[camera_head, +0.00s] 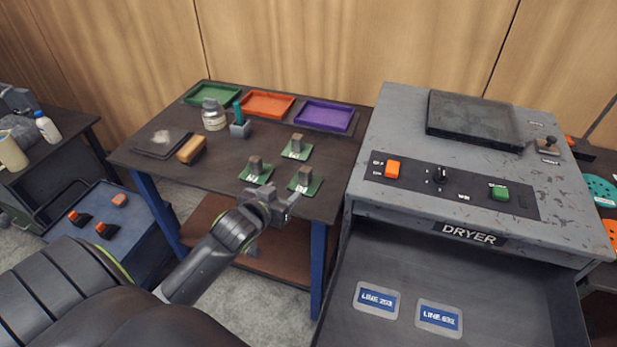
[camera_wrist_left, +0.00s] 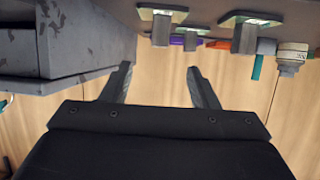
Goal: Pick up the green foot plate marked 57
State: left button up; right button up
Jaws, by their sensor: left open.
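Three green foot plates with grey upright blocks sit on the dark table: a rear one (camera_head: 297,149), a left one (camera_head: 256,171) and a right one (camera_head: 305,182). Their white marks are too small to read, so I cannot tell which is 57. Several plates also show upside down at the top of the left wrist view, one of them at the right (camera_wrist_left: 250,18). My left gripper (camera_head: 283,196) is open and empty, at the table's front edge, nearer than the plates and apart from them. Its two spread fingers show in the left wrist view (camera_wrist_left: 160,75). My right gripper is not in view.
Green (camera_head: 209,93), orange (camera_head: 265,104) and purple (camera_head: 323,115) trays lie along the table's back. The dryer (camera_head: 468,238) rises close at the right.

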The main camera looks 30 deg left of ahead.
pick_arm(q)
send_near(303, 174)
jog(key=x, duration=0.5)
jog(key=shift+f+p, duration=0.25)
jog(key=shift+p, duration=0.1)
jog(key=shift+w, duration=0.55)
jog(key=shift+p+x, duration=0.5)
jog(key=shift+x, duration=1.55)
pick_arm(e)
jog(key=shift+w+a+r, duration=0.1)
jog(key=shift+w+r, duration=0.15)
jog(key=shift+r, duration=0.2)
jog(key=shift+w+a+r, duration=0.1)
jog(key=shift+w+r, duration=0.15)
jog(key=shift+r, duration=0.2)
pick_arm(q)
jog(key=shift+s, duration=0.1)
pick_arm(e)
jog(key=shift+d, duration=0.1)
pick_arm(q)
grip_shut()
